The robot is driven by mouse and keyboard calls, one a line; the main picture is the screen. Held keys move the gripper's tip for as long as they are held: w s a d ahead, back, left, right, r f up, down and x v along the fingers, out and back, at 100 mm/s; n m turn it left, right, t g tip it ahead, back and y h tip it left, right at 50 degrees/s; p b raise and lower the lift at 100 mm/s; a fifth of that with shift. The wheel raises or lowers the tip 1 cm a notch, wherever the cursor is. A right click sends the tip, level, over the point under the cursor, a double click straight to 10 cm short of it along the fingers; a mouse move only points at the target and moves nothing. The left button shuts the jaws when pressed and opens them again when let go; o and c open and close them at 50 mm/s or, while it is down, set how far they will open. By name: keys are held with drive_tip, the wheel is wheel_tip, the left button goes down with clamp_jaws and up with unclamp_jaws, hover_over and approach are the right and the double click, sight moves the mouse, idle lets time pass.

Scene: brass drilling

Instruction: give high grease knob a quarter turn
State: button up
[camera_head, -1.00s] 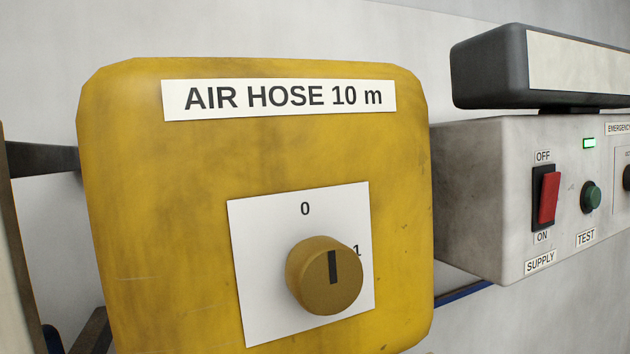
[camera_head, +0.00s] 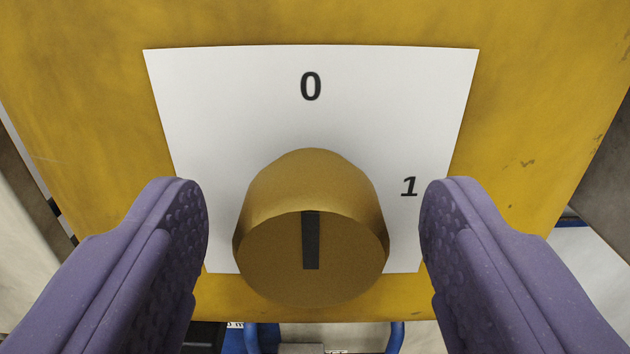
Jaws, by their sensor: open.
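A round brass-coloured knob (camera_head: 311,250) with a dark pointer line sits on a white dial plate (camera_head: 230,110). The pointer line is upright, toward the printed 0; a 1 is printed to the right. The plate is on the front of a yellow box (camera_head: 60,110). No grease label shows on it. My gripper (camera_head: 314,225) is open, with one purple finger on the left of the knob and one on the right. Gaps show between both fingers and the knob.
Below the yellow box are blue rails (camera_head: 397,337) and pale and dark parts, only partly visible. A grey surface (camera_head: 610,170) shows at the right edge. The dial plate around the knob is clear.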

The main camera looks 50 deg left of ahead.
drive_tip(key=shift+a, duration=0.15)
drive_tip(key=c, duration=1)
drive_tip(key=shift+c, duration=0.2)
drive_tip(key=shift+f+m, duration=0.1)
drive_tip(key=shift+m, duration=0.3)
drive_tip(key=m+b, duration=0.1)
drive_tip(key=m, duration=0.1)
drive_tip(key=shift+w+m, duration=0.1)
drive_tip(key=shift+m, duration=0.3)
drive_tip(key=m, duration=1)
drive_tip(key=shift+w, duration=0.1)
drive_tip(key=shift+f+m+p, duration=0.15)
drive_tip(key=shift+m+p, duration=0.45)
drive_tip(key=shift+m, duration=1.4)
drive_tip(key=shift+f, duration=0.1)
